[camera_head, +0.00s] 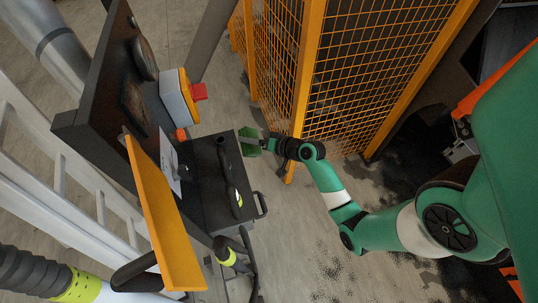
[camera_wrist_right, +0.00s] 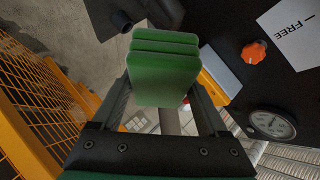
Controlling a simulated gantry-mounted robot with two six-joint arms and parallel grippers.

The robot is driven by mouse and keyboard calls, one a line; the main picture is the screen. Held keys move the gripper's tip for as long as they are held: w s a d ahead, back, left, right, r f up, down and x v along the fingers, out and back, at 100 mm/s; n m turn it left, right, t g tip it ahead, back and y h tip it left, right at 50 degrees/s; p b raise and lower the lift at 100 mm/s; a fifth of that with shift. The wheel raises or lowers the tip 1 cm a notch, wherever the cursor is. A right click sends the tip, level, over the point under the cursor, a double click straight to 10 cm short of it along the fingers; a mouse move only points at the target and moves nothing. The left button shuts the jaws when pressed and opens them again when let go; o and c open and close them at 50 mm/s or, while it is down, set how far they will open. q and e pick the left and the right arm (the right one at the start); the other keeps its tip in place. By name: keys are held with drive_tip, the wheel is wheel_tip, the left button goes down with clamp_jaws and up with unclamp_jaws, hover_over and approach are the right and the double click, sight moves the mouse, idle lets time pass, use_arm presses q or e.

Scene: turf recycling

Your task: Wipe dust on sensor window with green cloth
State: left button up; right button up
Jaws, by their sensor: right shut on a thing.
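The green cloth (camera_wrist_right: 165,68) looks like a thick folded pad in layers. My right gripper (camera_wrist_right: 163,88) is shut on it, with one finger on each side. In the head view the cloth (camera_head: 249,141) is held at the end of my green right arm, in the air beside the far right corner of a black cabinet. No clear gap to the cabinet can be judged. I cannot make out the sensor window or dust on it for certain in either view. My left gripper does not show.
The black cabinet (camera_head: 213,165) has a handle on its right. A box with a red button (camera_head: 198,92) and a tilted orange panel (camera_head: 160,215) stand left. An orange mesh fence (camera_head: 345,75) is close behind my right arm. An orange knob (camera_wrist_right: 254,52) and gauge (camera_wrist_right: 272,123) show at right.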

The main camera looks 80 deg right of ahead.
drive_tip(key=w+a+r+t+y+p, duration=0.15)
drive_tip(key=a+r+p, duration=0.25)
drive_tip(key=r, duration=0.7)
drive_tip(key=w+a+r+t+y+p, duration=0.1)
drive_tip(key=w+a+r+t+p, duration=0.25)
drive_tip(key=r, duration=0.75)
drive_tip(key=t+y+p, duration=0.2)
drive_tip(key=y+p, duration=0.1)
drive_tip(key=p, duration=0.2)
approach(138, 112)
drive_tip(key=d+r, duration=0.1)
drive_tip(key=d, duration=0.2)
drive_tip(key=shift+s+d+t, duration=0.15)
drive_tip(key=shift+s+t, duration=0.15)
drive_tip(key=shift+s, duration=0.05)
drive_tip(key=shift+w, duration=0.1)
drive_tip(key=w+a, duration=0.2)
drive_tip(key=w, duration=0.1)
drive_tip(key=w+a, duration=0.1)
drive_tip(key=w, duration=0.1)
drive_tip(key=shift+a+p, duration=0.1)
drive_tip(key=shift+p, duration=0.2)
drive_tip(key=shift+w+a, duration=0.5)
drive_tip(key=shift+w, duration=0.25)
drive_tip(key=shift+d, duration=0.1)
